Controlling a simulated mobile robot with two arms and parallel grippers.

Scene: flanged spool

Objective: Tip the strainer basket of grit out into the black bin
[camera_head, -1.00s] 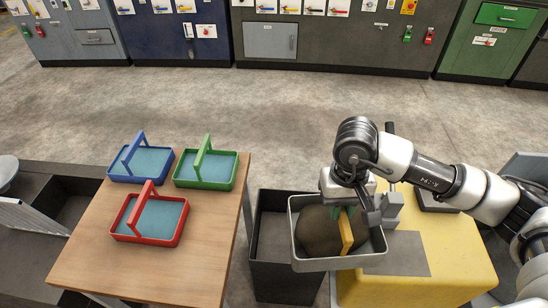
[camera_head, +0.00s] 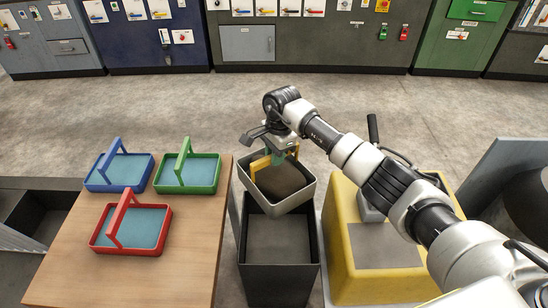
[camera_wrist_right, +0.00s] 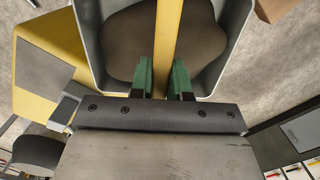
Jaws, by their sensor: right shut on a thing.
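The grey strainer basket (camera_head: 284,207) hangs tilted above the far part of the black bin (camera_head: 254,274). Dark brown grit (camera_head: 282,178) lies inside it, and the grit also shows in the right wrist view (camera_wrist_right: 125,45). My right gripper (camera_head: 275,158) is shut on the basket's yellow handle (camera_head: 260,165); its green fingertips (camera_wrist_right: 168,78) sit on either side of the handle in the wrist view. The bin's visible inside shows no grit. My left gripper is not in view.
A wooden table (camera_head: 190,245) at the left holds blue (camera_head: 118,172), green (camera_head: 187,174) and red (camera_head: 131,229) handled trays. A yellow block (camera_head: 390,285) with a grey top plate stands right of the bin. Machine cabinets line the back; open floor lies between.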

